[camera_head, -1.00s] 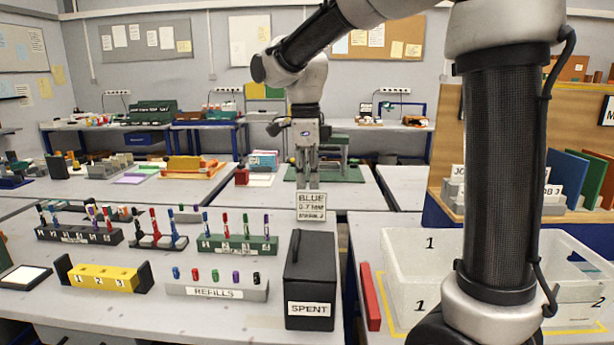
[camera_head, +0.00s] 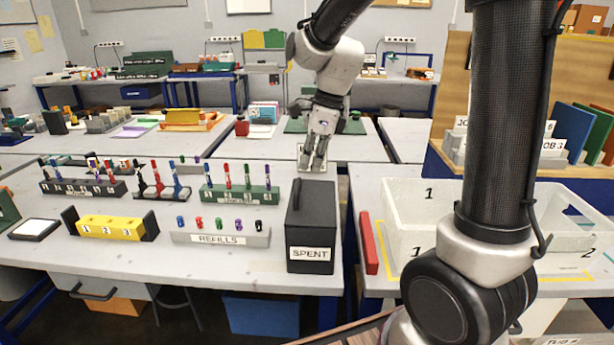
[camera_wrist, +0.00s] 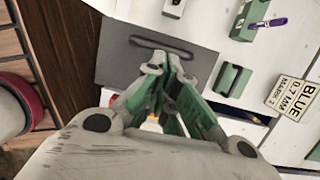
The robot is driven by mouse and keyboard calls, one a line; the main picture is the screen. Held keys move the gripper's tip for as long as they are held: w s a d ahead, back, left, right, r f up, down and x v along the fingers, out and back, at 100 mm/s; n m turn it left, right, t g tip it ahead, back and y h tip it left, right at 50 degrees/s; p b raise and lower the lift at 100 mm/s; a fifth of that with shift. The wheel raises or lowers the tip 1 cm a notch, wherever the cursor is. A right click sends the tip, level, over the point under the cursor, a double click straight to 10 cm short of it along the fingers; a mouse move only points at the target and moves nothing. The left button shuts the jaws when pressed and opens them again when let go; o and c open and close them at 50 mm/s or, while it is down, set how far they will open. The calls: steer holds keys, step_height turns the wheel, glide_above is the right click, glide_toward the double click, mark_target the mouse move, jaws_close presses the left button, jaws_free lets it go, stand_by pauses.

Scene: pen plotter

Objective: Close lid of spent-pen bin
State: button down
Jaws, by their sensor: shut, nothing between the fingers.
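The spent-pen bin (camera_head: 310,247) is a dark box labelled SPENT at the front right of the left table. Its lid (camera_head: 316,203) lies flat across the top, with a handle along its left side. In the wrist view the grey lid (camera_wrist: 120,58) shows its handle beyond my fingertips, and I see no gap under it. My gripper (camera_head: 313,167) is shut and empty, pointing down just behind the bin in the head view. Whether the fingertips touch the lid is unclear.
Left of the bin stand a REFILLS rack (camera_head: 218,238), a green pen rack (camera_head: 238,196) and a yellow block (camera_head: 108,228). A red bar (camera_head: 367,243) and a white tray (camera_head: 408,238) are on the right table.

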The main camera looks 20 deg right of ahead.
glide_above(306, 200)
steer(key=shift+w+d+f, duration=0.1)
steer(key=shift+d+f, duration=0.05)
steer(key=shift+f, duration=1.95)
steer(key=shift+f, duration=0.1)
steer(key=shift+a+f, duration=0.25)
steer(key=shift+f, duration=0.35)
